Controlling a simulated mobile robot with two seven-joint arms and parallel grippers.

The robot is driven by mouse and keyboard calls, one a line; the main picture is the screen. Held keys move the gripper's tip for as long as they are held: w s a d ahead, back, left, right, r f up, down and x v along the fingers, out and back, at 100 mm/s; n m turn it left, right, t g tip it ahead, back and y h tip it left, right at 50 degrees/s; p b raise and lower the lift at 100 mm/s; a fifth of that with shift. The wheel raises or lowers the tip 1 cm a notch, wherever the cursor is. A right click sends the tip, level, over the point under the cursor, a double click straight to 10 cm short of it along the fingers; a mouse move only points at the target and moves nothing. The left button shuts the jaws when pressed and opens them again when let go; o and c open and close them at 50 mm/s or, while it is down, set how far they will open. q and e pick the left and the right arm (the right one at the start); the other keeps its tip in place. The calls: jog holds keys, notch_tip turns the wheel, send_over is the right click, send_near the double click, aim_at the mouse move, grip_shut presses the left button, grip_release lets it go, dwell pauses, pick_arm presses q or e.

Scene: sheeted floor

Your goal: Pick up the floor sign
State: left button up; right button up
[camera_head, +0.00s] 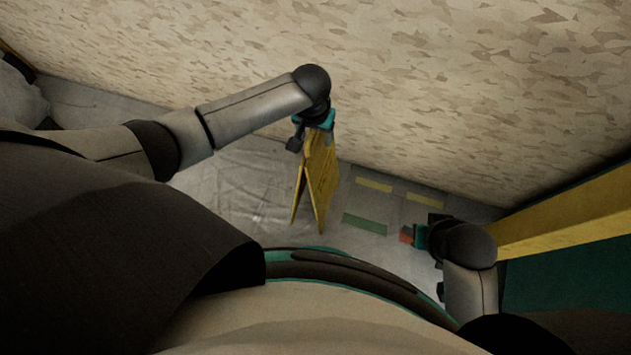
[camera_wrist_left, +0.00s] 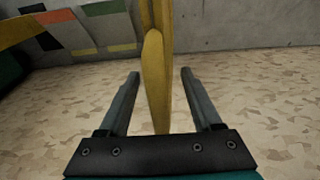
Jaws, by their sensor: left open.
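The yellow floor sign (camera_head: 322,178) stands folded in an A shape below my left gripper in the head view. My left gripper (camera_head: 313,130) is at the sign's top end. In the left wrist view the sign (camera_wrist_left: 155,85) shows edge-on as a narrow yellow strip between the two fingers of my left gripper (camera_wrist_left: 160,74). Those fingers are open, with a gap visible on each side of the sign. My right gripper (camera_head: 415,236) is at the lower right of the head view, apart from the sign; its jaws are too small and dark to read.
A grey surface (camera_head: 240,180) surrounds the sign, next to a beige patterned surface (camera_head: 420,80). Flat yellow (camera_head: 374,185) and green (camera_head: 364,223) patches lie right of the sign. A long yellow beam (camera_head: 570,212) above a dark green panel (camera_head: 575,270) stands at the far right.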

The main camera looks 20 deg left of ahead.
pick_arm(q)
grip_shut()
dwell(0.5)
dwell(0.8)
jog(key=shift+w+r, duration=0.15)
